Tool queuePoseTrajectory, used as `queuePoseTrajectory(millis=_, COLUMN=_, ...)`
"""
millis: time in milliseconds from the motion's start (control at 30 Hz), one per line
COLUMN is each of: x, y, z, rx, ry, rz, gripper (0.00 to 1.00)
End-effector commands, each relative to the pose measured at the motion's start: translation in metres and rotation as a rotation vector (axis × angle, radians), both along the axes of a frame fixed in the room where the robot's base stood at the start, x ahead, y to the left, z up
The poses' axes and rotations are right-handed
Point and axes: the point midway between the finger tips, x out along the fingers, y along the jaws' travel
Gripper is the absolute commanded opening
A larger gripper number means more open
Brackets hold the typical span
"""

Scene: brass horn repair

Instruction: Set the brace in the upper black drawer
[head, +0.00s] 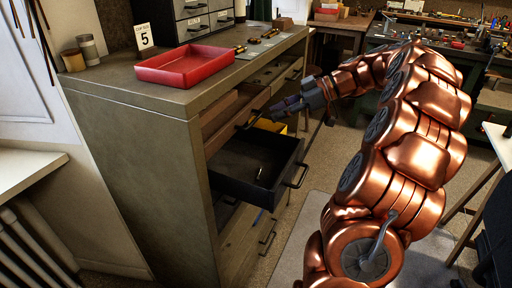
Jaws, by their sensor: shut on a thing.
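The olive-grey cabinet (140,150) has an open black drawer (283,187) on its right-hand face, pulled out below a slightly open brown wooden drawer (222,122). A small, pale, shiny piece (261,173) lies in the black drawer; it may be the brace, but it is too small to be sure. My gripper (275,107) is at the front of the wooden drawer, above and behind the black drawer's front. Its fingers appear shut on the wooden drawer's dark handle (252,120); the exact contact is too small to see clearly.
A red tray (185,66), a number 5 card (144,37) and small tools stand on the cabinet top. A yellow thing (270,126) shows behind the black drawer. A lower drawer handle (268,236) sticks out. A white-topped table (498,140) is at right.

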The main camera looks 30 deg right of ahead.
Motion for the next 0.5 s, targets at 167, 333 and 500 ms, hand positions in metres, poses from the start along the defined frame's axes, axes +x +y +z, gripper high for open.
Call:
queuePoseTrajectory(millis=167, x=-0.001, y=0.0, z=-0.039, rx=0.005, ry=0.006, rz=-0.001, gripper=0.16)
queuePoseTrajectory(millis=333, x=-0.001, y=0.0, z=-0.074, rx=0.004, ry=0.004, rz=-0.003, gripper=0.16)
queuePoseTrajectory(millis=500, x=-0.001, y=0.0, z=-0.099, rx=0.003, ry=0.004, rz=-0.002, gripper=0.16)
